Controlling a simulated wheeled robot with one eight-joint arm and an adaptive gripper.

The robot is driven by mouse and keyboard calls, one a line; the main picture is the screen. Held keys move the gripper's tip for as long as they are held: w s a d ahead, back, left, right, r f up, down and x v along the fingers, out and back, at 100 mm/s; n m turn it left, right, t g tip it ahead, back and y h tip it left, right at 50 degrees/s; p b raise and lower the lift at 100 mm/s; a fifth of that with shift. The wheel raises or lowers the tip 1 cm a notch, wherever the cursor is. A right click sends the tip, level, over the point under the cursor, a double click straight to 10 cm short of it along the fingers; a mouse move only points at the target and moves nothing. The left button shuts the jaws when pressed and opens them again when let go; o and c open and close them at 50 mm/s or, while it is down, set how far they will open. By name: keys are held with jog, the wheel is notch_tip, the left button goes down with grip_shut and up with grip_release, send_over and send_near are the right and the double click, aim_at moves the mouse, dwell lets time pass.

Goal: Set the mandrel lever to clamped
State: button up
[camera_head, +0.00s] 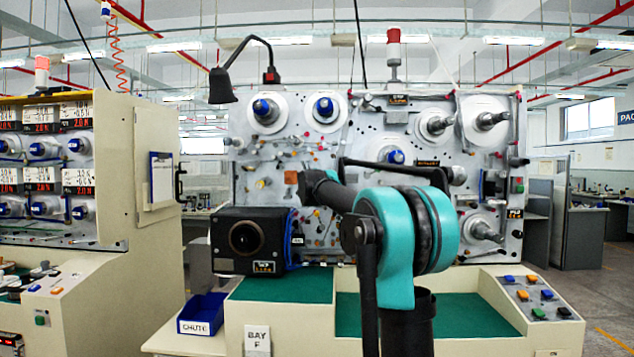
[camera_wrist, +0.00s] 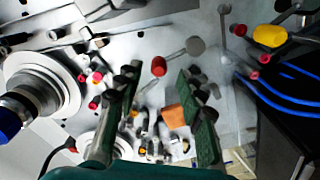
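In the wrist view a red knob (camera_wrist: 158,66) with a thin grey rod running to a grey disc (camera_wrist: 195,46) shows on the pale machine panel; it looks like a lever, but I cannot tell for sure that it is the mandrel lever or read its setting. My gripper (camera_wrist: 156,82) is open, its two green-and-black fingers spread on either side of the picture's middle. The red knob appears between and just beyond the fingertips, with no contact visible. Nothing is held. In the head view my arm hides part of the panel, and the fingers are not clear there.
A blue-tipped spindle (camera_wrist: 12,118) stands out at left in the wrist view. A yellow-and-red knob (camera_wrist: 270,36) and blue cables (camera_wrist: 275,98) lie at right. In the head view a black box (camera_head: 249,240) and an orange block (camera_head: 291,177) are near my arm.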

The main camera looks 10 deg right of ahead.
jog(key=v, duration=0.9)
jog(key=shift+s, duration=0.3)
jog(key=shift+a, duration=0.1)
